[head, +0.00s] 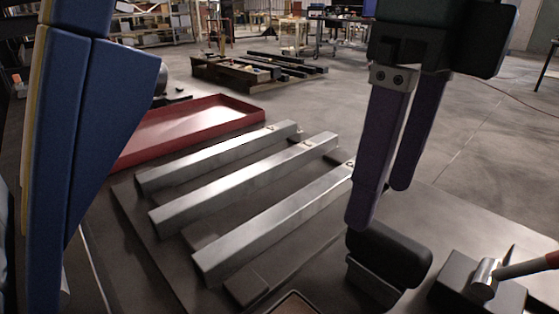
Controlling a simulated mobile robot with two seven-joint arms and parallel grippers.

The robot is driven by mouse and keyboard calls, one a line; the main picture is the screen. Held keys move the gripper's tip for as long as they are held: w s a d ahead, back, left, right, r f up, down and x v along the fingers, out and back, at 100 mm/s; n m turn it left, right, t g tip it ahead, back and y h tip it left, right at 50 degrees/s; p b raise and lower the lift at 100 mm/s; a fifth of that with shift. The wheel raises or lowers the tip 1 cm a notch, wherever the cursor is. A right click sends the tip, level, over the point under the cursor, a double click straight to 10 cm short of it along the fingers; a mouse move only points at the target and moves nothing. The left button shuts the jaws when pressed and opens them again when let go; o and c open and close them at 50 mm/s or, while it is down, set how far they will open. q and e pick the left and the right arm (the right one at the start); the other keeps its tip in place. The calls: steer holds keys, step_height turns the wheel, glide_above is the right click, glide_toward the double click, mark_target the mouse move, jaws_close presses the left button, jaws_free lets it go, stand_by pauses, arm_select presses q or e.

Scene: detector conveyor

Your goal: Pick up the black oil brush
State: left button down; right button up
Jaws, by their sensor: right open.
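The black oil brush, as I take it, is the rounded black block on a grey base (395,256) at the lower middle right in the head view. It lies on the dark table. My right gripper (382,203) hangs above it with its two purple fingers apart and pointing down. Nothing is between the fingers. The nearer fingertip is close over the brush's upper left end; I cannot tell whether they touch. My left gripper is out of view.
Three grey metal bars (235,195) lie on the table to the left. A red tray (190,129) is behind them. A dark block (455,282) with a metal-headed, red-handled tool (525,267) sits at the lower right. A rimmed tray edge (291,303) shows at the bottom.

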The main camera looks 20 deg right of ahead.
mark_target(391, 234)
steer(key=shift+w+d+f+h, duration=0.1)
steer(key=shift+d+h, duration=0.1)
steer(key=shift+d, duration=0.3)
steer(key=shift+w+d+f+h, duration=0.1)
steer(key=shift+d+h, duration=0.1)
steer(key=shift+d, duration=0.25)
step_height(391, 234, down, 4)
steer(key=shift+d+r+b, duration=0.15)
steer(key=shift+r+b, duration=0.1)
steer(key=shift+b, duration=0.05)
steer(key=shift+d+f, duration=0.2)
steer(key=shift+f, duration=2.8)
steer(key=shift+f+b, duration=0.2)
steer(key=shift+b, duration=0.4)
jaws_close()
